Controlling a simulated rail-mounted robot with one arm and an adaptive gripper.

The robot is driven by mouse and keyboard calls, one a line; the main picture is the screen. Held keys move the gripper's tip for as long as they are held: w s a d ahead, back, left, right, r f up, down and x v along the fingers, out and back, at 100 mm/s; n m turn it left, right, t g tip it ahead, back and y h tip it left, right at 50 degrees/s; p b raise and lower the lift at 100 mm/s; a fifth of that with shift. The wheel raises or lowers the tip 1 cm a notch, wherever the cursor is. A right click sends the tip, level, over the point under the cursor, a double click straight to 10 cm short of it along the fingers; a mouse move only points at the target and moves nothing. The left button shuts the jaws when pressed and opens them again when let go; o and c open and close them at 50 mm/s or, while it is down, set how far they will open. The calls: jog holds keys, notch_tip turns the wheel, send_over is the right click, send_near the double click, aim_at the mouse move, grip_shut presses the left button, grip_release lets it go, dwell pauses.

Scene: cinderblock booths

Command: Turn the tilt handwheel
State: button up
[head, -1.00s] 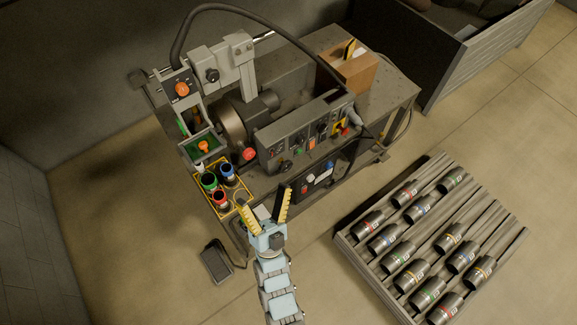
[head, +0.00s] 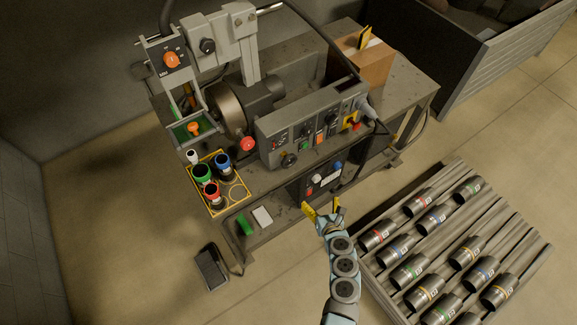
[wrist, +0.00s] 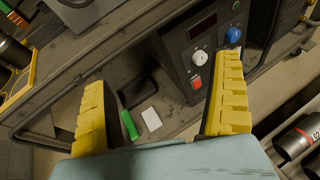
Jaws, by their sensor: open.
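A small dark handwheel (head: 289,160) sits on the front of the grey control panel (head: 268,138). A red ball knob (head: 248,143) is left of it, and orange knobs (head: 171,60) (head: 193,128) are on the upright unit. No readable label shows which one is for tilt. My gripper (head: 322,206) is open and empty, in front of the bench and below the panel. In the wrist view, its yellow fingers (wrist: 160,105) are wide apart, facing a black box (wrist: 200,45) with a white knob (wrist: 199,57), a blue knob (wrist: 233,36) and a red switch (wrist: 196,82).
A yellow-edged tray (head: 240,207) with coloured cups stands at the bench's left end. A green block (head: 245,225) and white card (head: 262,216) lie near the front edge. A rack of dark cylinders (head: 371,276) stands right of my arm. A pedal (head: 211,268) is on the floor.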

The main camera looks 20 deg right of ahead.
jog(key=m+t+y+b, duration=0.2)
jog(key=m+y, duration=0.1)
jog(key=m+t+y+b, duration=0.2)
jog(key=m+y, duration=0.1)
send_near(290, 163)
jog(key=b+x, duration=0.3)
jog(key=x, duration=0.8)
jog(key=shift+w, duration=0.1)
jog(key=c, duration=1.2)
jog(key=shift+o, duration=0.2)
